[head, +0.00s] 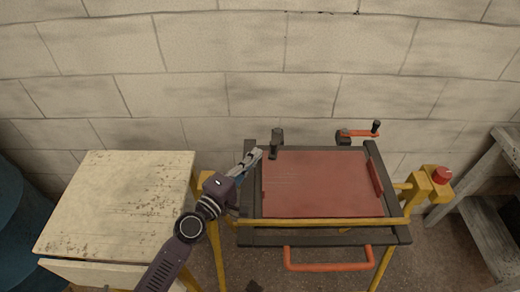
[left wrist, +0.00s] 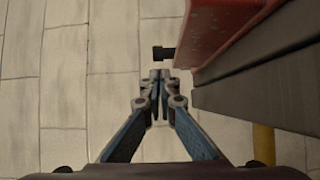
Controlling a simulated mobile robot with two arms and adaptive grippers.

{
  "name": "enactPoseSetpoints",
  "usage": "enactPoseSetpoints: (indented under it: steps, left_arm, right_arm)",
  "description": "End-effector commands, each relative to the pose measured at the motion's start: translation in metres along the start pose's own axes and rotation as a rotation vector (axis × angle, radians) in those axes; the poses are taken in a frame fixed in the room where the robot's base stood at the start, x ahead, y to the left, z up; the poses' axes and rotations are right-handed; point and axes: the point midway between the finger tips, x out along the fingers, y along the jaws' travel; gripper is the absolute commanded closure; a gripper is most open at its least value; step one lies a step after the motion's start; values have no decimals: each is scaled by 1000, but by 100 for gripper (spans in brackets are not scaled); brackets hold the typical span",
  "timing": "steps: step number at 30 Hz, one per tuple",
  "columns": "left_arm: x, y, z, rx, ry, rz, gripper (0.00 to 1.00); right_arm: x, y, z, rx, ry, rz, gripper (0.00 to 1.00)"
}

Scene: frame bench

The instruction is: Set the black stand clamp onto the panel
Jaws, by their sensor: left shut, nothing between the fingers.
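The black stand clamp (head: 277,142) stands upright at the back left corner of the red panel (head: 320,188), its lower end at the panel's edge. In the left wrist view, a short black part (left wrist: 163,53) juts out beside the red panel (left wrist: 215,32), just beyond my fingertips. My left gripper (head: 257,154) is left of the clamp, close to the panel's left edge, with its fingers shut and empty. It also shows in the left wrist view (left wrist: 160,76), with a small visible gap to the black part. My right gripper is not in view.
The panel lies on a dark frame (head: 325,237) with yellow legs and an orange handle (head: 328,266). An orange crank (head: 359,134) is at the back right, a red-topped yellow post (head: 430,186) at the right. A bare pale table (head: 120,200) stands left. A block wall is behind.

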Motion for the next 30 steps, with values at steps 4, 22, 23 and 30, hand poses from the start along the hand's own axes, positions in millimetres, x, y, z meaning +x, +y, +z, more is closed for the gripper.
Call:
enactPoseSetpoints:
  steps: [4,22,23,30]
  left_arm:
    - [-32,-1,0,4,-3,-3,100]
    - [-81,0,0,-2,1,0,100]
    - [-82,0,0,-1,1,0,100]
    - [-83,0,0,1,-1,0,100]
  right_arm:
    - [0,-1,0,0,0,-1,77]
    - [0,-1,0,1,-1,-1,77]
    - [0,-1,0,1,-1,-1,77]
    - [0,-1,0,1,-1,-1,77]
